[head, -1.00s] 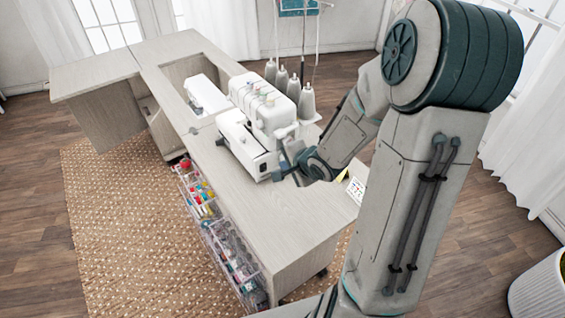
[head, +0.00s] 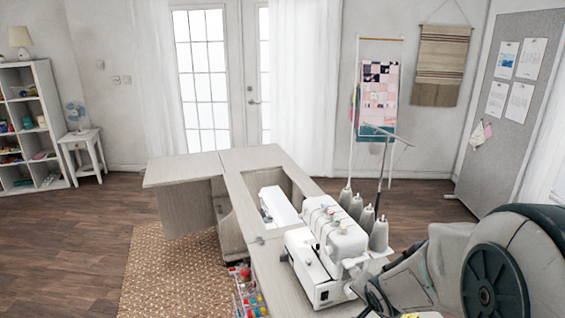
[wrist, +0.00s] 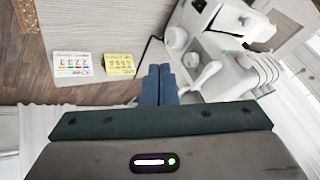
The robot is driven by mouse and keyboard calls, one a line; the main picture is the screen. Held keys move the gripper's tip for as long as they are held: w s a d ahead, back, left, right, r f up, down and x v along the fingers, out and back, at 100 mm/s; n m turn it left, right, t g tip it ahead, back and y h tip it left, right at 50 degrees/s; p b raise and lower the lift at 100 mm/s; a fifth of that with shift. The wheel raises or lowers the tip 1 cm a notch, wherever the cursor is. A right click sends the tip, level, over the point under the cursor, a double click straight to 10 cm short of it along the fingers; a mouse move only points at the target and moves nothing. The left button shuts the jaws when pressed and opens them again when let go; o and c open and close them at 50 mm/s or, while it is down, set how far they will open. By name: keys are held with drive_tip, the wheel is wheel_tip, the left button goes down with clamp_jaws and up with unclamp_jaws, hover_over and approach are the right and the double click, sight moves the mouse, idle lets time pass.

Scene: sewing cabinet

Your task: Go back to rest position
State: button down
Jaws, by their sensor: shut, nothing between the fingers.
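My gripper (wrist: 160,84) is shut and empty in the wrist view, its two blue fingers together over the pale tabletop. The white serger (head: 325,245) stands on the sewing cabinet (head: 225,180); in the wrist view the machine (wrist: 230,70) is just right of my fingers. I cannot tell whether they touch it. In the head view my arm fills the lower right corner, and my gripper is partly cut off by the bottom edge, close beside the serger's right side.
A yellow card (wrist: 119,65) and a white card (wrist: 72,65) lie left of my fingers. Several grey thread cones (head: 378,235) stand behind the serger, under a thin thread stand. A second white machine (head: 278,206) sits in the cabinet opening. Open wooden floor (head: 80,240) lies to the left.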

drive_tip(key=s+a+r+n+g, duration=0.2)
drive_tip(key=s+a+r+n, duration=0.1)
drive_tip(key=s, duration=0.5)
drive_tip(key=s+a+r+n+g+y, duration=0.1)
drive_tip(key=s+a+r+n, duration=0.1)
drive_tip(key=s+r+n, duration=0.4)
drive_tip(key=s, duration=0.2)
drive_tip(key=shift+s+a+r+n+g, duration=0.3)
drive_tip(key=shift+a+r+g, duration=0.05)
drive_tip(key=shift+a+g, duration=0.05)
